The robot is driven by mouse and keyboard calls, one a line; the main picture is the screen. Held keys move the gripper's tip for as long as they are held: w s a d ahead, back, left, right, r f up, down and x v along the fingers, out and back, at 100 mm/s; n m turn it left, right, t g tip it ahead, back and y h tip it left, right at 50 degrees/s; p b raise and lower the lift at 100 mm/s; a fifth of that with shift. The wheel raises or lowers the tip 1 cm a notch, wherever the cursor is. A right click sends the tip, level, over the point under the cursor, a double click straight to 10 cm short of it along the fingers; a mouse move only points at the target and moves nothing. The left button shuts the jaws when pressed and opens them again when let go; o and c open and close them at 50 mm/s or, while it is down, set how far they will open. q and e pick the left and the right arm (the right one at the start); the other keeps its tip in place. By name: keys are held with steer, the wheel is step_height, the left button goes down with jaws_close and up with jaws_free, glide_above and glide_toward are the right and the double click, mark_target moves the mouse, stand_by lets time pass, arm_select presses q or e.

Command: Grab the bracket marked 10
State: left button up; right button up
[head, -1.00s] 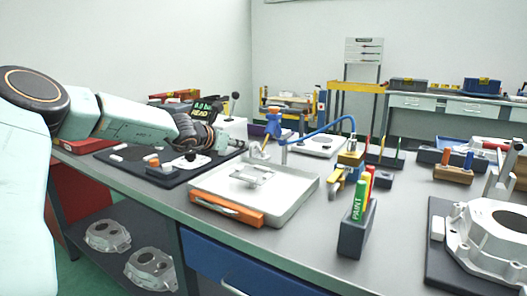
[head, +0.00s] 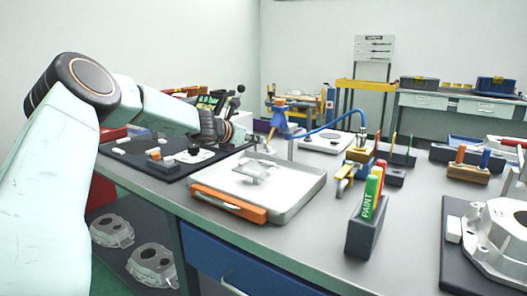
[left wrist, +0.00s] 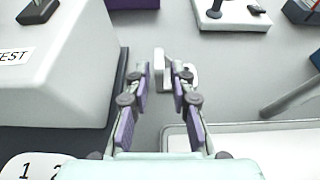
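No number 10 is readable in either view. In the left wrist view a small pale bracket-like piece (left wrist: 162,68) stands on the grey bench just beyond my left fingertips. My left gripper (left wrist: 160,78) is open, its purple-padded fingers apart with nothing between them. In the head view my left gripper (head: 236,133) is small and partly hidden by its wrist, over the bench behind the tray. A silver bracket-like part (head: 258,170) lies in the white tray (head: 300,195); no mark on it is legible. My right gripper is not in view.
A grey housing labelled TEST (left wrist: 55,60) stands close left of my left fingers. The tray's rim (left wrist: 250,128) is at lower right. A paint-marker holder (head: 366,232) and a large casting (head: 497,245) stand to the right. Bare bench lies between tray and holder.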

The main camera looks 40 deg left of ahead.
arm_select(q)
steer(key=x, duration=0.3)
steer(key=shift+s+a+f, duration=0.1)
steer(key=shift+f, duration=0.1)
steer(key=shift+w, duration=0.2)
steer(key=shift+c, duration=0.2)
jaws_close()
